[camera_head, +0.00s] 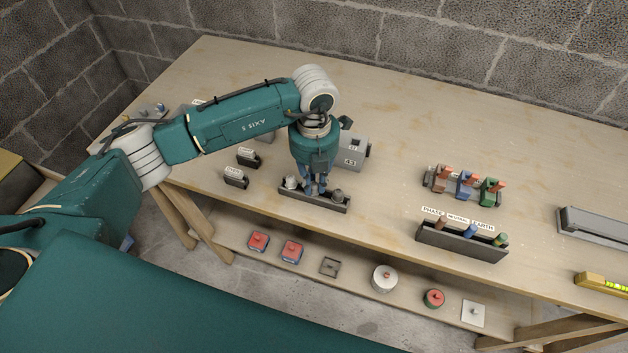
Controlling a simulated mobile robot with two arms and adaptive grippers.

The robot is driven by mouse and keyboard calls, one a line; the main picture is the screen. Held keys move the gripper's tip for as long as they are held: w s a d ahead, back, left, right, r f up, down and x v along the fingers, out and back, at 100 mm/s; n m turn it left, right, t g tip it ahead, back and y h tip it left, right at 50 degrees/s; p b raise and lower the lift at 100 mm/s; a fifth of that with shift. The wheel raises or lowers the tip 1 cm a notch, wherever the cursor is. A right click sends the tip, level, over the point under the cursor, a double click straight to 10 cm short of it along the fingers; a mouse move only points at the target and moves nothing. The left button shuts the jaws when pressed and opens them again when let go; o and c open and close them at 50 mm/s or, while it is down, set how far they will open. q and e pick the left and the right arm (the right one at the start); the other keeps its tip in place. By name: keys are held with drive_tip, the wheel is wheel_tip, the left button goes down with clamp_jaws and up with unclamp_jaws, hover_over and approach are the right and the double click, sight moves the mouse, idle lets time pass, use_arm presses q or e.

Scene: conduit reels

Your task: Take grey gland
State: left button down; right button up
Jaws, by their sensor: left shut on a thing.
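A dark rack (318,204) stands near the front edge of the wooden bench. A grey gland (291,183) sits at its left end and another grey gland (337,195) at its right end. My left gripper (314,191) points straight down at the middle of the rack, between these two. It is shut on a grey gland there, which its fingers mostly hide. I cannot tell whether the held gland still touches the rack. My right gripper is not in view.
Behind the gripper stands a grey block marked 43 (351,157). Two small labelled dark holders (236,180) are to the left. A labelled rack (462,243) and a coloured connector set (463,189) stand to the right. The back of the bench (440,110) is clear.

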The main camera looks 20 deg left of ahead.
use_arm(q)
drive_tip(key=shift+r+p, duration=0.4)
drive_tip(key=shift+r, duration=0.35)
drive_tip(key=shift+r, duration=0.15)
drive_tip(key=shift+r+p, duration=0.7)
drive_tip(key=shift+r, duration=0.35)
